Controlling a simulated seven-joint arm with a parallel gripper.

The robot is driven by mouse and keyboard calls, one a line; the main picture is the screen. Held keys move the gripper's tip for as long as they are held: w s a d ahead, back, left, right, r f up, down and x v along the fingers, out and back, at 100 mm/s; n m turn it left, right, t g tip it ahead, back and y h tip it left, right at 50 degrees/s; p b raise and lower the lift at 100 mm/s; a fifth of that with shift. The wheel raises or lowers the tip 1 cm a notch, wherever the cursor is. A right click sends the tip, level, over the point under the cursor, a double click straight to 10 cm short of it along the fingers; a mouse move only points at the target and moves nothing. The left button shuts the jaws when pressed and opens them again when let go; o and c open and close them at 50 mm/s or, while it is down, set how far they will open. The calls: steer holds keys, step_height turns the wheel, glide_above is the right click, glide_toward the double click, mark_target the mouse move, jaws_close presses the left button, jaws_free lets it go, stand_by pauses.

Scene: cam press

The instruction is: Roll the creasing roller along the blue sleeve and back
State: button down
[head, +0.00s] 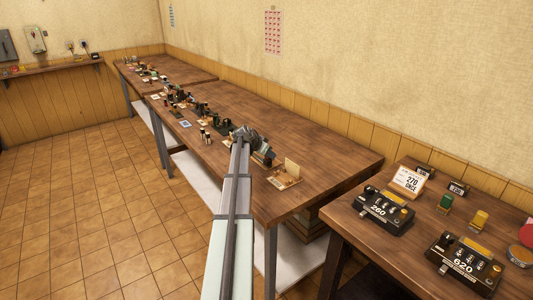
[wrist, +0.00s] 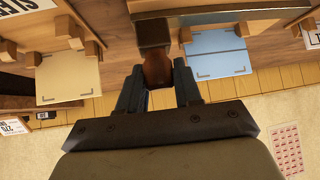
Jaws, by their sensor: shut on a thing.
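My gripper (wrist: 158,85) is shut on the brown handle of the creasing roller (wrist: 157,68) in the wrist view. A darker block of the roller shows just beyond the fingers; its rolling part I cannot make out clearly. The blue sleeve (wrist: 217,65), a flat light-blue sheet with dark corner marks, lies just right of the fingers. Whether the roller touches it I cannot tell. In the head view, my gripper (head: 262,153) is over the middle table, small and partly hidden by my arm; the roller and blue sleeve are not clear there.
A tan sheet (wrist: 68,80) lies left of the fingers between wooden blocks. A brownish bar (wrist: 225,17) crosses above the blue sleeve in the wrist view. On the middle table (head: 330,160), a small wooden stand (head: 287,176) is right of my gripper and several small items are left. The table's back is clear.

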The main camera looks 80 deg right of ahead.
steer(key=shift+s+a, duration=0.25)
steer(key=c, duration=1.1)
jaws_free()
steer(key=o, duration=0.3)
steer(key=shift+d, duration=0.1)
steer(key=shift+w, duration=0.1)
steer(key=v, duration=1.4)
steer(key=shift+f, duration=0.15)
